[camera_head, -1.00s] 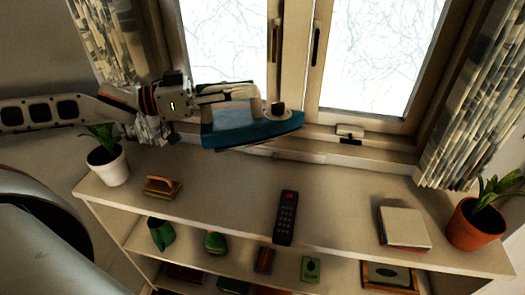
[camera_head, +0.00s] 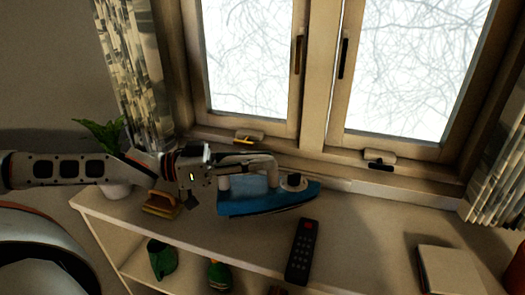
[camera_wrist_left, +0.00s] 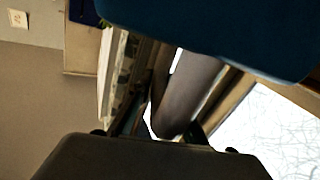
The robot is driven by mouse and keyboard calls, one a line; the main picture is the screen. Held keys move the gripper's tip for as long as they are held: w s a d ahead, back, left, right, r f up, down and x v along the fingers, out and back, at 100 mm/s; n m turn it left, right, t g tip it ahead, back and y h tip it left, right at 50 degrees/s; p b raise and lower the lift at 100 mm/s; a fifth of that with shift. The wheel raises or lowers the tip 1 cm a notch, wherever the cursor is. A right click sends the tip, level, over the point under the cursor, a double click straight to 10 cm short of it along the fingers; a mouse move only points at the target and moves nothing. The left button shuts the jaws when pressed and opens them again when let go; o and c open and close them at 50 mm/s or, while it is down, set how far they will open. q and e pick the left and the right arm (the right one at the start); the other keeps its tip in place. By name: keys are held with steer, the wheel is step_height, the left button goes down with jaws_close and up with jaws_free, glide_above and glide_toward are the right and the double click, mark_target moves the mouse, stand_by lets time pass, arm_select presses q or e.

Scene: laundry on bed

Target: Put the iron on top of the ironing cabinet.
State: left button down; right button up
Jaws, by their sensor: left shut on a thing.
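The blue iron (camera_head: 262,201) with a pale handle is at the cabinet top, left of the black remote, in the head view. My left gripper (camera_head: 238,165) is shut on its handle from the left. The iron's tip points right. It looks low over the cabinet top (camera_head: 350,232); whether it touches cannot be told. In the left wrist view the blue iron body (camera_wrist_left: 215,35) fills the top, and a grey finger shows in the middle. My right gripper is not in view.
A black remote (camera_head: 301,250) lies in front of the iron. A wooden-handled brush (camera_head: 161,204) and a potted plant (camera_head: 101,138) are at the left. A stack of books (camera_head: 450,268) is at the right. The window (camera_head: 250,60) stands behind. The top between remote and books is clear.

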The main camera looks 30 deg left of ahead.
mark_target(259, 185)
arm_select(q)
step_height(259, 185, down, 4)
steer(key=shift+f+b, duration=0.2)
steer(key=shift+b, duration=1.05)
steer(key=shift+f, duration=0.1)
steer(key=shift+d, duration=0.1)
steer(key=c, duration=1.9)
jaws_free()
steer(key=shift+s, duration=0.1)
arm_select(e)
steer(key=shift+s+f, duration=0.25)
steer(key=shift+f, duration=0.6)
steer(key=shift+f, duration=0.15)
